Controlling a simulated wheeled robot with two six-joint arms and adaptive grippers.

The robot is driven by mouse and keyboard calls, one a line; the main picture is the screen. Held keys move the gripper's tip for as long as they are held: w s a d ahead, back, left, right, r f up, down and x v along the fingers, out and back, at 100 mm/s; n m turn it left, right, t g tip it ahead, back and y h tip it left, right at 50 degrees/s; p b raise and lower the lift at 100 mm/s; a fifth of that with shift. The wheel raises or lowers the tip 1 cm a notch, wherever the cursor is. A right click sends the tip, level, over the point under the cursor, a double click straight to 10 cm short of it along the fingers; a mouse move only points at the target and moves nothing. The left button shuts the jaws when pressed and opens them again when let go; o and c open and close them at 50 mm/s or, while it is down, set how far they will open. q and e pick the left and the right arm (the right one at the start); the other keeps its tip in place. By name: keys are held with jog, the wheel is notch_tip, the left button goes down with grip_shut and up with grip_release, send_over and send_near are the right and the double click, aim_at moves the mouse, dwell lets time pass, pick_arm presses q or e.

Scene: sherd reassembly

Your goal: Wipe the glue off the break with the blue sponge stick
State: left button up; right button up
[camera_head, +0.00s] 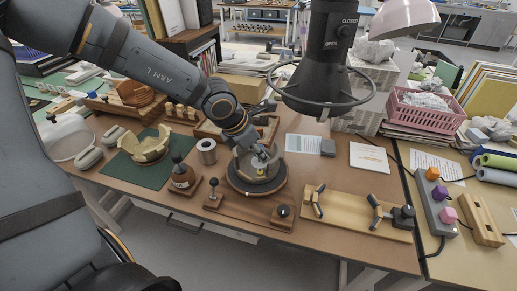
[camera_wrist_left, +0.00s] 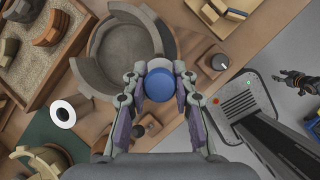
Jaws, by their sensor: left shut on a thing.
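My left gripper (camera_head: 262,163) reaches over the round turntable (camera_head: 240,189). In the left wrist view its fingers (camera_wrist_left: 160,92) are closed around a round blue piece (camera_wrist_left: 159,84), which looks like the end of the sponge stick. A grey-brown curved vessel (camera_wrist_left: 127,48) with a gap in its wall stands on the turntable, just beyond the fingertips. The blue end overlaps the vessel's near edge in this view; I cannot tell whether they touch. Glue on the break is not distinguishable. A dark jointed hand (camera_wrist_left: 299,82) at the right edge may be my right gripper; its opening is unclear.
A wooden stand with knobs (camera_head: 245,216) lies in front. Pale sherds (camera_head: 146,148) rest on a green mat. A black ringed hood (camera_head: 322,75) hangs close to the right of the arm.

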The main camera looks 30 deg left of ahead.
pick_arm(q)
jog(key=shift+w+f+b, duration=0.15)
jog(key=shift+f+b, duration=0.05)
jog(key=shift+f, duration=0.45)
jog(key=shift+w+f+b, duration=0.15)
jog(key=shift+f+b, duration=0.05)
jog(key=shift+f, duration=0.45)
jog(key=shift+s+a+f+b, duration=0.1)
jog(key=shift+s+a+b, duration=0.1)
jog(key=shift+a+b, duration=0.25)
jog(key=s+a+p, duration=0.1)
jog(key=a+p, duration=0.4)
notch_tip(320, 180, up, 9)
jog(key=s+p, duration=0.2)
jog(key=p, duration=1.3)
jog(key=shift+p, duration=0.3)
dwell(0.4)
jog(key=shift+d, duration=0.1)
dwell(0.7)
